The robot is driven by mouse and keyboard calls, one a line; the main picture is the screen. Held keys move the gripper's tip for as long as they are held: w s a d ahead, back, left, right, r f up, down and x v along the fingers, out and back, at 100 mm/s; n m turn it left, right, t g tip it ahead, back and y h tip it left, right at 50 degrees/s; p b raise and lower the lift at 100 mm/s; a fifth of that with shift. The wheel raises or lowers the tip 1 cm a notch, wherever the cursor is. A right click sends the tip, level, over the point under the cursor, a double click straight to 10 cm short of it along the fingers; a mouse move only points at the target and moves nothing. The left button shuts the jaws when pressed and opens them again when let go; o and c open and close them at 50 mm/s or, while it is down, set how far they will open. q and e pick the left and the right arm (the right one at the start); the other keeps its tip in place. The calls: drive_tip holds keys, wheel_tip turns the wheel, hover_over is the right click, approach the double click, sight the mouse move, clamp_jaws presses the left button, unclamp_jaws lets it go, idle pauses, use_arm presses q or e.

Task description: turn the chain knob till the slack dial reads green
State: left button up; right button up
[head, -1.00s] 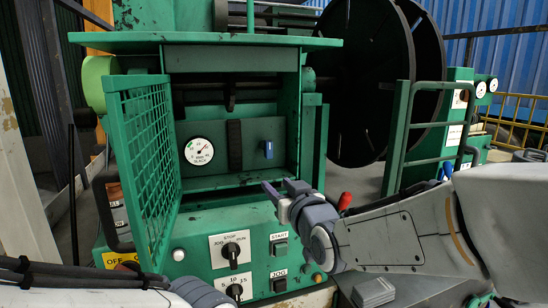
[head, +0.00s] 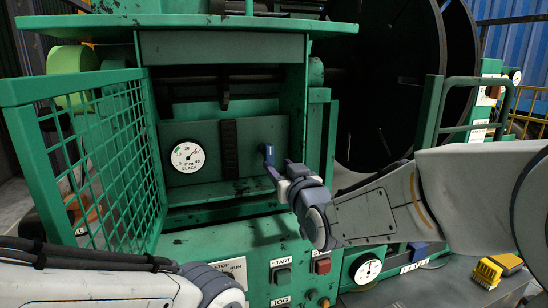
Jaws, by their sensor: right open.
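The white slack dial (head: 187,157) faces me at the left of the recessed panel.
A green mesh guard (head: 105,165) stands swung open to the left of the recess. A dark slotted bar (head: 229,150) stands between dial and knob. START and JOG buttons (head: 282,275) sit below. A large black reel (head: 395,75) is at the right.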

sight(271, 156)
drive_tip(key=shift+p+x, duration=0.4)
drive_tip(key=shift+x, duration=0.65)
drive_tip(key=shift+p+x, duration=0.85)
drive_tip(key=shift+x, duration=0.45)
drive_tip(key=shift+w+b, duration=0.25)
drive_tip(key=shift+b, duration=0.2)
